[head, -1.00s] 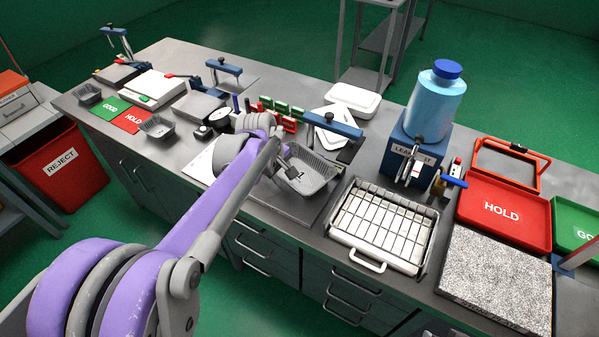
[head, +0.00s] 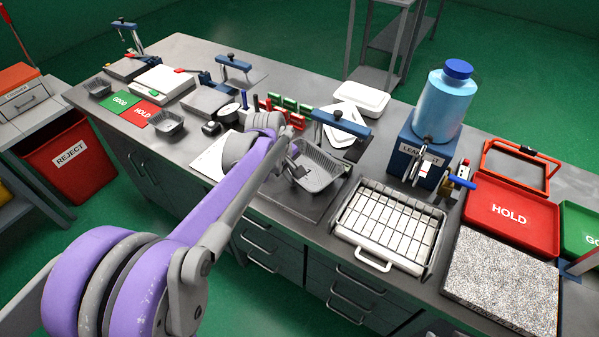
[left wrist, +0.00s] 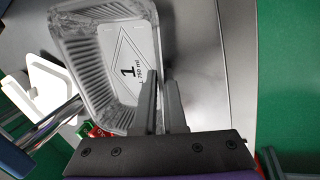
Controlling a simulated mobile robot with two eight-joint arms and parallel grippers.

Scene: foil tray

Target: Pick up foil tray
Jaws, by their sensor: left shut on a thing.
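The foil tray (head: 322,178) is a silver, ribbed, open container near the middle of the bench in the head view. In the left wrist view its ribbed wall (left wrist: 85,75) and a floor label reading "1" and "750 ml" show. My left gripper (head: 295,168) is shut on the tray's near-left rim. In the left wrist view its fingers (left wrist: 160,82) are close together at the tray's edge. The tray is over a dark grey plate (head: 285,200); whether it touches the plate I cannot tell. My right gripper is not in view.
A wire rack in a metal pan (head: 390,222) stands just right of the tray. A blue-topped clamp (head: 342,123) stands behind it. The leak-test unit (head: 420,150) and red HOLD tray (head: 510,214) are further right.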

